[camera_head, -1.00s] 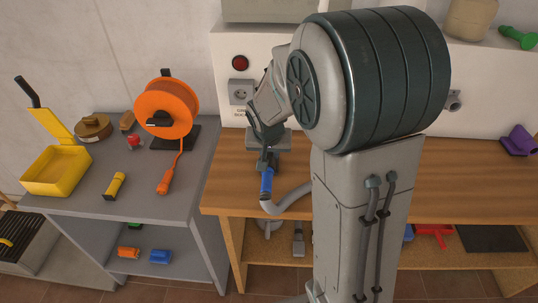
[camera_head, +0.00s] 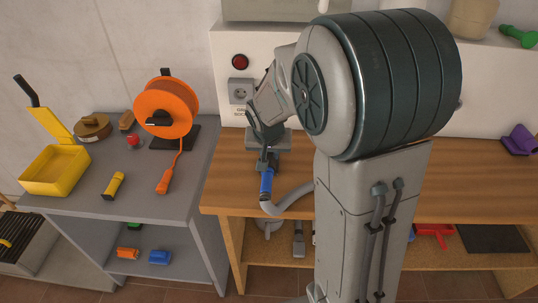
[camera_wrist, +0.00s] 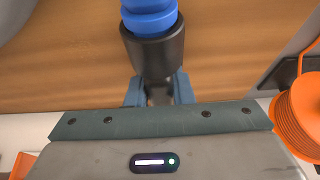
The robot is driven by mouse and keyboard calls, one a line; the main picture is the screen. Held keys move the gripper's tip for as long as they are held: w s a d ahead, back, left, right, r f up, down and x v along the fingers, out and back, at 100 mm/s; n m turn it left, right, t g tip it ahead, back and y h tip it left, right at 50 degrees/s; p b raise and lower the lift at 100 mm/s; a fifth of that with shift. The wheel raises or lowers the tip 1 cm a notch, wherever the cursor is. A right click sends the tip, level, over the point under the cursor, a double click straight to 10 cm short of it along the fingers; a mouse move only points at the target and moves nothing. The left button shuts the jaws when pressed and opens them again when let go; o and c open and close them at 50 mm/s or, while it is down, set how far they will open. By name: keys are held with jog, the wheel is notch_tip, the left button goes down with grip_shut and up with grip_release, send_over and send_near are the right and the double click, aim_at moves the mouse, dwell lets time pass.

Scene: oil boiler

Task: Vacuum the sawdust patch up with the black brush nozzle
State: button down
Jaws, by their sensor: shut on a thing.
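My gripper (camera_head: 265,160) is shut on the black collar (camera_wrist: 157,52) of a hose wand with a blue grip (camera_head: 266,184). The blue ribbed part (camera_wrist: 150,16) shows above the collar in the wrist view. A grey hose (camera_head: 291,202) curves from the wand's lower end to the right and passes behind my arm. The wand is at the left front part of the wooden bench (camera_head: 222,186). I cannot make out the sawdust patch or the black brush nozzle; my arm hides much of the bench.
A grey table (camera_head: 150,205) on the left carries an orange cable reel (camera_head: 150,98), a yellow dustpan-like tray (camera_head: 52,182) and a yellow-black tool (camera_head: 114,186). A grey tool (camera_head: 299,240) is on the shelf below the bench. Purple (camera_head: 519,141) and green (camera_head: 517,36) items are at right.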

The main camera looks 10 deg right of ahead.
jog(key=shift+w+d+f, duration=0.1)
jog(key=shift+w, duration=0.15)
jog(key=shift+s+a+b, duration=0.2)
jog(key=shift+s, duration=0.4)
jog(key=shift+s+a+b, duration=0.15)
jog(key=shift+s+b, duration=0.05)
jog(key=shift+s, duration=0.35)
jog(key=shift+w+d, duration=0.15)
jog(key=shift+w, duration=0.45)
jog(key=shift+s+d, duration=0.2)
jog(key=shift+d, duration=0.5)
jog(key=shift+s+d, duration=0.25)
jog(key=shift+d, duration=0.5)
jog(key=shift+s+d, duration=0.2)
jog(key=shift+d, duration=0.5)
jog(key=shift+s+d+r+b, duration=0.1)
jog(key=shift+s+d, duration=0.15)
jog(key=shift+d, duration=0.6)
jog(key=shift+s+d+r+b, duration=0.15)
jog(key=shift+s+d, duration=0.15)
jog(key=shift+d, duration=0.55)
jog(key=shift+s+d+f+b, duration=0.1)
jog(key=shift+s+d, duration=0.15)
jog(key=shift+d, duration=0.6)
jog(key=shift+s+a, duration=0.1)
jog(key=shift+s, duration=0.05)
